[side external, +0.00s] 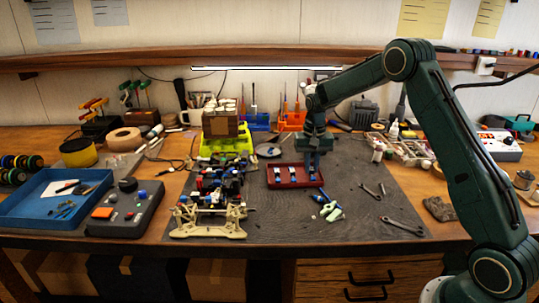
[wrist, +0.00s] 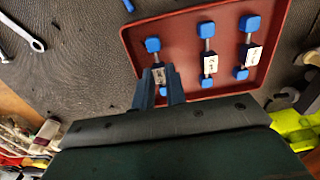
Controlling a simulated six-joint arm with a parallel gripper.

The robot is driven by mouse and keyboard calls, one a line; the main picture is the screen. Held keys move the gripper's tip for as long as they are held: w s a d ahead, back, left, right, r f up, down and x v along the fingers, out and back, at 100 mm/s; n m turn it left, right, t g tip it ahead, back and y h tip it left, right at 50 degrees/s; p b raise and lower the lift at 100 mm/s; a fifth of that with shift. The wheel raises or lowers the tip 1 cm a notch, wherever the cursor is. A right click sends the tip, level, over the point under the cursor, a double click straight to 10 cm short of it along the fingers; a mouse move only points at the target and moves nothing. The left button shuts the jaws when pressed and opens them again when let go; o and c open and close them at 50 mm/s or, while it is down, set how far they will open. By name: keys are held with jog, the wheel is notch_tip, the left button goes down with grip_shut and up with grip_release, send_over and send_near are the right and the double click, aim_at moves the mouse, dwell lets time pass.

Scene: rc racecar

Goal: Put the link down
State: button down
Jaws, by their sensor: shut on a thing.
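A dark red tray (side external: 297,185) lies on the grey mat, and it also shows in the wrist view (wrist: 180,35). Three links with blue ends, thin metal rods and white labels are lined up at the tray. My gripper (side external: 315,165) is over the tray's right side. In the wrist view my gripper (wrist: 160,88) is shut on the leftmost link (wrist: 152,45), with a finger on each side near its label. The middle link (wrist: 208,62) and the right link (wrist: 246,50) lie in the tray. I cannot tell if the held link touches the tray floor.
The partly built racecar (side external: 210,195) stands left of the tray. A blue tool (side external: 325,194) and pale green parts (side external: 334,213) lie in front of the tray. Wrenches (side external: 402,227) lie to the right. The mat's front middle is clear.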

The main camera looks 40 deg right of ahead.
aim_at(311, 169)
jog(key=shift+f, duration=0.15)
jog(key=c, duration=1.7)
grip_release()
jog(key=shift+r, duration=6.2)
